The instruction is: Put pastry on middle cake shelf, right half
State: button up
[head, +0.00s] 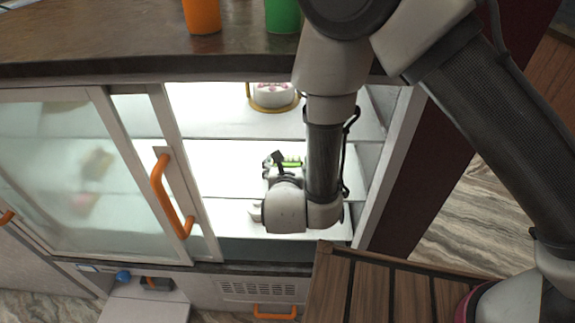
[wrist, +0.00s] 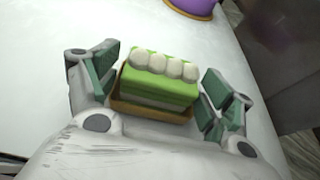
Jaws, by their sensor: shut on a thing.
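The pastry (wrist: 165,85) is a green and white layered block with a row of white balls on top and a brown base. My gripper (wrist: 160,78) has its green-padded fingers on either side of it and is shut on it. In the head view the pastry (head: 290,163) shows as a small green strip beside my gripper (head: 280,160), inside the lit cabinet. It appears over the right part of the middle shelf (head: 225,158). My wrist hides part of the shelf there. I cannot tell whether the pastry's base touches the shelf.
A white and pink cake on a gold stand (head: 272,97) is on the shelf above. A purple-based object (wrist: 195,8) lies ahead in the wrist view. The frosted sliding door (head: 60,160) with its orange handle (head: 170,197) covers the left side. The right cabinet wall (head: 392,160) is close.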

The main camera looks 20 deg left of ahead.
jog(key=o, duration=1.1)
jog(key=v, duration=1.2)
jog(key=shift+s, duration=0.1)
